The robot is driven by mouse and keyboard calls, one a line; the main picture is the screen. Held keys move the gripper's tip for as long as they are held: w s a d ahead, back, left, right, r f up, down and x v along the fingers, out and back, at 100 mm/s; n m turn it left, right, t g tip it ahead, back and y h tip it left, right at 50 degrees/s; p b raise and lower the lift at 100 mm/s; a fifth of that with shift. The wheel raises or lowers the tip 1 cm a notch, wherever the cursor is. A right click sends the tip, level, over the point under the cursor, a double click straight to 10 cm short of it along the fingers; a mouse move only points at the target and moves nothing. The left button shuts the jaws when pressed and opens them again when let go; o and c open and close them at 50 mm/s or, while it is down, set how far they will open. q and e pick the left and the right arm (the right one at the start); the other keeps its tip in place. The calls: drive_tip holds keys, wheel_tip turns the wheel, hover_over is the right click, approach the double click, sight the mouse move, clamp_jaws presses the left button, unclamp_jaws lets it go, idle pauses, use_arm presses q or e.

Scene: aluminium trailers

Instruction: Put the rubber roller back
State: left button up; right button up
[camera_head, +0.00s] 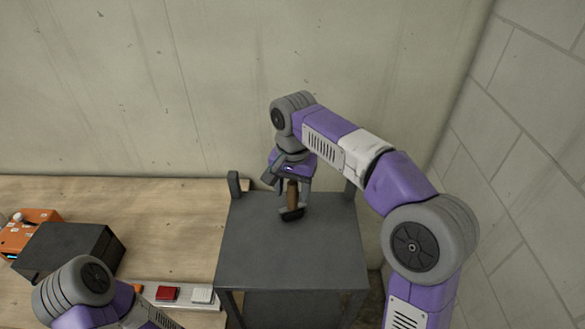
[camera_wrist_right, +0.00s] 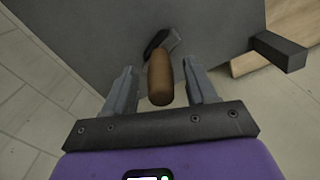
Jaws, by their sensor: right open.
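The rubber roller has a brown wooden handle and a dark head. In the head view the roller (camera_head: 292,200) is on the grey stand (camera_head: 290,255), its handle pointing up and its dark head low at the stand's top. My right gripper (camera_head: 289,183) is above it, pointing down. In the right wrist view the roller handle (camera_wrist_right: 160,80) lies between the two open fingers of the right gripper (camera_wrist_right: 160,72), with a gap on each side. My left arm shows at the lower left of the head view, but its gripper is out of frame.
Two dark upright posts stand at the stand's back corners, the left post (camera_head: 233,184) showing clearly. A wooden table (camera_head: 170,215) to the left holds a dark box (camera_head: 70,250), an orange device (camera_head: 25,228) and a strip with a red switch (camera_head: 167,293). Walls close off back and right.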

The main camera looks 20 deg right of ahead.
wheel_tip(320, 180, up, 9)
drive_tip(key=shift+r+p, duration=0.1)
drive_tip(key=shift+p, duration=0.75)
